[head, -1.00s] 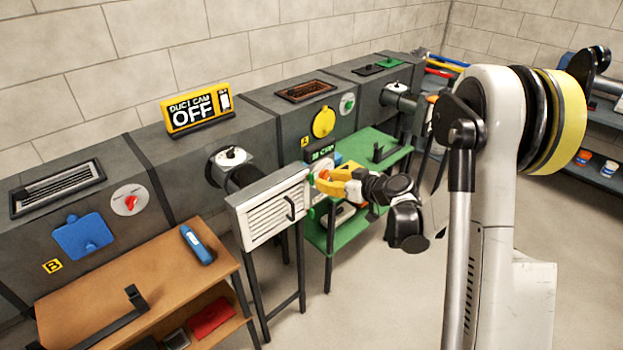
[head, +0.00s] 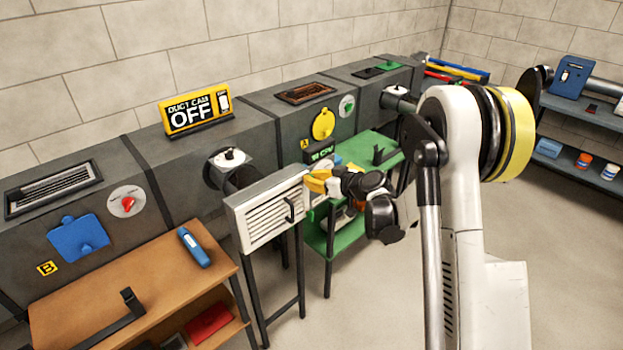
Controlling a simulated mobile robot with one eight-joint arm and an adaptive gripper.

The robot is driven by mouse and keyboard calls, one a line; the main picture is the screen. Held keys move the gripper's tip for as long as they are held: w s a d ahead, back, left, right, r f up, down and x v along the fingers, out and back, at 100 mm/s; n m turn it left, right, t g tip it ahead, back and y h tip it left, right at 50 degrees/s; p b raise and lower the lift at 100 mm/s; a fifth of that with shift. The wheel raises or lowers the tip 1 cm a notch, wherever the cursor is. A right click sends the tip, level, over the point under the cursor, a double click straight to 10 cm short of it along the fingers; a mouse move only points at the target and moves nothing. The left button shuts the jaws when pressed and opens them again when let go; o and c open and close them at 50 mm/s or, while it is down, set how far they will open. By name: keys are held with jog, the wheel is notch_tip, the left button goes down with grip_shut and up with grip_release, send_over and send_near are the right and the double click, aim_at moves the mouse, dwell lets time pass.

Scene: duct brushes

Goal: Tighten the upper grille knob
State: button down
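The white louvred grille (head: 268,212) stands upright on a dark stand in front of the duct opening, with a black handle (head: 290,209) on its right part. My gripper (head: 312,183), with yellow fingers, is at the grille's upper right edge. The fingertips touch or nearly touch that edge; I cannot tell which. The upper grille knob cannot be made out and may be hidden by the fingers. The finger gap is too small to judge.
A brown bench (head: 130,290) with a blue handheld tool (head: 195,246) stands at left. A green table (head: 372,146) stands behind my gripper. The yellow sign (head: 195,110) on the duct reads "DUCT CAM OFF". Open floor lies front right, before the shelves (head: 590,170).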

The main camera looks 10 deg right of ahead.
jog(key=shift+y, duration=0.3)
jog(key=m, duration=0.1)
jog(key=m+g+y+b, duration=0.1)
jog(key=shift+w+d+f+m+b, duration=0.2)
jog(key=shift+m+b, duration=0.1)
jog(key=shift+m, duration=0.1)
jog(key=m+t+y+b, duration=0.2)
jog(key=m, duration=0.6)
jog(key=f+m+t+y+b, duration=0.1)
jog(key=m+t+y, duration=0.1)
jog(key=m, duration=0.6)
jog(key=m+t+y+b, duration=0.2)
jog(key=m, duration=0.7)
jog(key=shift+s+f+b, duration=0.1)
jog(key=shift+f+b, duration=0.2)
jog(key=shift+f, duration=0.1)
jog(key=shift+a+m+t+h, duration=0.1)
jog(key=shift+m+t+h, duration=0.5)
jog(key=shift+m, duration=1.1)
jog(key=shift+a+m+t+h, duration=0.1)
jog(key=shift+m+t+h, duration=0.5)
jog(key=shift+m, duration=1.1)
